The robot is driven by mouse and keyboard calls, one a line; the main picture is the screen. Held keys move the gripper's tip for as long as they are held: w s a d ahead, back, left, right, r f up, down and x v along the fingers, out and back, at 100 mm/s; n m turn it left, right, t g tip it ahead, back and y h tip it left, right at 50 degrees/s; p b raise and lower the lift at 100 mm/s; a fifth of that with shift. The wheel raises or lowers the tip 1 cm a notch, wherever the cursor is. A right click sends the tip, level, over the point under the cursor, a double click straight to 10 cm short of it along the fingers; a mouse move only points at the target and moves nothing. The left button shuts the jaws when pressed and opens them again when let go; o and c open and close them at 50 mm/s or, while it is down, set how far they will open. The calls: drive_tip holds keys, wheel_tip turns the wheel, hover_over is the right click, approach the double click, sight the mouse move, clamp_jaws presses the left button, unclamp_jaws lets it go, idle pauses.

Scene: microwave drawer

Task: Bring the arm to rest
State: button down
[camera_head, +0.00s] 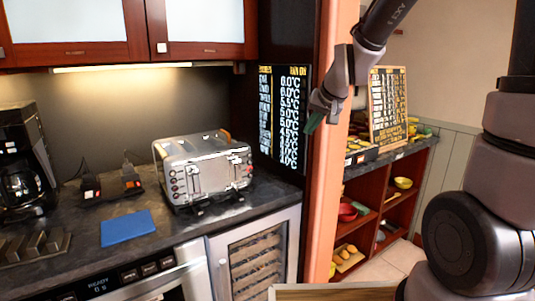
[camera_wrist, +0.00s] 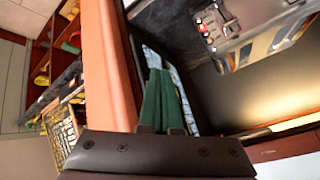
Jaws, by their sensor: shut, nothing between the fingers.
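My gripper (camera_head: 313,122) is raised in front of the orange post (camera_head: 331,200) in the head view, its green fingertips pointing down and left. In the wrist view the two green fingers of my gripper (camera_wrist: 164,100) lie side by side, shut with nothing between them. The fingers appear apart from the counter and the toaster. My arm reaches up out of the top of the head view, so part of it is hidden.
A silver toaster (camera_head: 203,170) stands on the dark counter (camera_head: 75,200) beside a blue cloth (camera_head: 127,228) and a coffee maker (camera_head: 20,165). A black temperature board (camera_head: 282,120) hangs behind my gripper. Shelves (camera_head: 375,220) with food stand at right.

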drive_tip(key=s+d+r+m, duration=0.1)
drive_tip(key=s+d+r, duration=0.2)
drive_tip(key=s, duration=0.3)
drive_tip(key=s+d+r, duration=0.4)
drive_tip(key=s+d, duration=0.1)
drive_tip(key=s, duration=0.2)
drive_tip(key=s+d+r+m+h, duration=0.1)
drive_tip(key=s+d+r, duration=0.3)
drive_tip(key=s, duration=0.3)
drive_tip(key=shift+d+m, duration=0.3)
drive_tip(key=shift+d, duration=0.05)
